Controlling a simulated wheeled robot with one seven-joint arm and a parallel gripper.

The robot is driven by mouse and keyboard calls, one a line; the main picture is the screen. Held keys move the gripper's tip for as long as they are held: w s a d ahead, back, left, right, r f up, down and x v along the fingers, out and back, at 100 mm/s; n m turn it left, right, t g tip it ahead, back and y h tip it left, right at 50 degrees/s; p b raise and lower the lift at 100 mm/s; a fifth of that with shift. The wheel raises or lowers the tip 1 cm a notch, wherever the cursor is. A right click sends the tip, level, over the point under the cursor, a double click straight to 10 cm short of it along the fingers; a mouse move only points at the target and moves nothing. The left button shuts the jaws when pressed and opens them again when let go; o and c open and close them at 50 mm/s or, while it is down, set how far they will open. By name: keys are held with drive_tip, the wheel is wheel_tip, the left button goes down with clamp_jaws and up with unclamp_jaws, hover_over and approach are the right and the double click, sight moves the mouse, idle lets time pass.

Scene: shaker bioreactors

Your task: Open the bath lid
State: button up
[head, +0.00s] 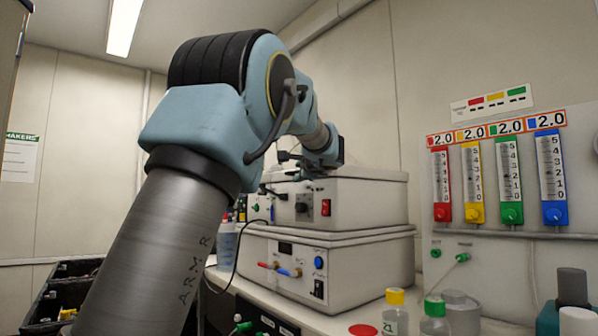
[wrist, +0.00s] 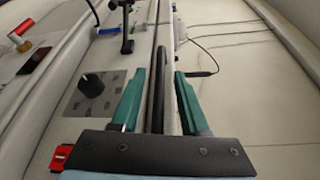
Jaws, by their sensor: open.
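The upper white box (head: 370,205), with a black knob and a red switch on its front, appears to be the bath. Its pale top (head: 385,177) looks shut and flat. In the wrist view a long black bar (wrist: 158,75), which looks like a lid handle, runs along the box edge. My gripper (wrist: 157,80) is open, with its teal fingers on either side of this bar. A gap shows between the bar and each finger; the depth between them is hard to judge. In the head view my arm hides most of the gripper.
A second white box (head: 340,270) with a display and hoses stands underneath. The wrist view shows the knob (wrist: 92,85), the red switch (wrist: 62,158) and a black cable (wrist: 205,55). Bottles (head: 395,312) stand on the bench at front right, below a panel of coloured flow meters (head: 505,180).

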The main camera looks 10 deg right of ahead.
drive_tip(key=shift+c, duration=0.4)
clamp_jaws()
idle(0.9)
